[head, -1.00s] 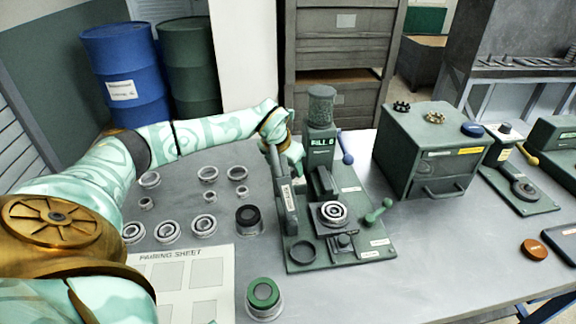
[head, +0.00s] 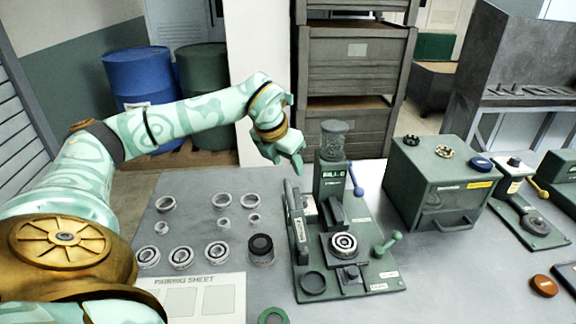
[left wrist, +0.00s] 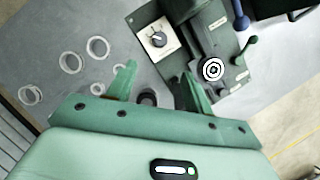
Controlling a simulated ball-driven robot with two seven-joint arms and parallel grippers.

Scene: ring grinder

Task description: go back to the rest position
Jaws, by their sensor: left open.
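My left gripper (head: 287,157) is raised above the table, just left of the green ball-fill machine (head: 333,178). In the left wrist view its two fingers (left wrist: 158,88) stand apart with nothing between them. The machine carries a bearing (head: 343,243) on its small platform; the bearing also shows in the left wrist view (left wrist: 212,69). My right gripper is in neither view.
Several metal rings (head: 181,257) lie on the grey table left of the machine, near a dark-topped cup (head: 261,247) and the pairing sheet (head: 205,299). A green box (head: 440,185) with knobs stands to the right. Barrels (head: 138,82) and shelves (head: 353,75) are behind.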

